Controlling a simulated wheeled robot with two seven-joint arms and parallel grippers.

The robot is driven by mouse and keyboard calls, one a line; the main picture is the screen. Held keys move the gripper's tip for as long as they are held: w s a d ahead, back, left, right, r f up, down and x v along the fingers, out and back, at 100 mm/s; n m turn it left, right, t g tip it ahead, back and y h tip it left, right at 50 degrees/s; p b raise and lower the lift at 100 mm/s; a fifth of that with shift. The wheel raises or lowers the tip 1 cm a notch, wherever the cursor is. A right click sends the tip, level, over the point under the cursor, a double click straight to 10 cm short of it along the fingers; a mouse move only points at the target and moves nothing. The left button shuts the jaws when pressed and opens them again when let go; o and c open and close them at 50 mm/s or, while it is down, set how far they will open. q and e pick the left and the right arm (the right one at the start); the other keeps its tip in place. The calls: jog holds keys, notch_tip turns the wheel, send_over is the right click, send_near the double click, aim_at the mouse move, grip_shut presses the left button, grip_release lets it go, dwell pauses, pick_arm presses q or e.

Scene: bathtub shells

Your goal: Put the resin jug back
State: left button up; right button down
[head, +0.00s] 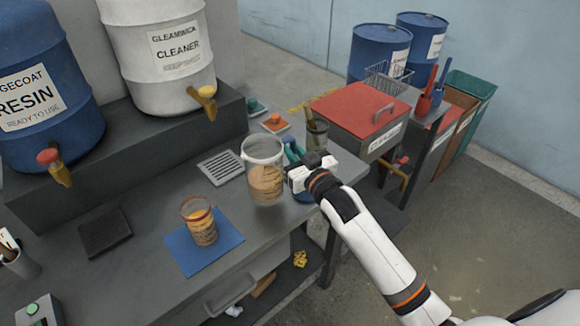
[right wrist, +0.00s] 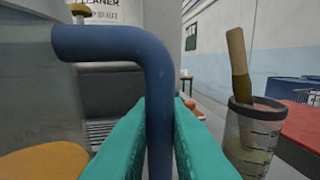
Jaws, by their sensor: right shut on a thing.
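The resin jug (head: 264,180) is a clear jug with a tan, grainy-looking lower part, at the right front of the grey bench in the head view. It looks upright; I cannot tell whether its base touches the bench. My right gripper (head: 297,165) is at its right side. In the right wrist view the teal fingers (right wrist: 160,140) are shut around the jug's blue handle (right wrist: 158,90), and the jug's clear wall (right wrist: 30,100) shows at the left. My left gripper is not in view.
A cup with a brush (head: 316,135) stands behind my gripper. A slotted grey plate (head: 220,166) lies left of the jug. Blue resin (head: 40,75) and white cleaner (head: 150,50) drums stand at the back.

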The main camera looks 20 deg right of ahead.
notch_tip(320, 180, down, 3)
jog(key=shift+f, duration=0.4)
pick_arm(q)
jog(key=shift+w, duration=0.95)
pick_arm(e)
jog(key=shift+f, duration=0.1)
jog(key=c, duration=1.4)
grip_release()
jog(key=shift+f, duration=0.1)
jog(key=shift+c, duration=0.2)
pick_arm(q)
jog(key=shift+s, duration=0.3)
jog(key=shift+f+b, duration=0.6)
jog(key=shift+b, duration=0.05)
pick_arm(e)
jog(key=s+d, duration=0.1)
jog(key=s, duration=1.1)
jog(key=shift+d, duration=0.4)
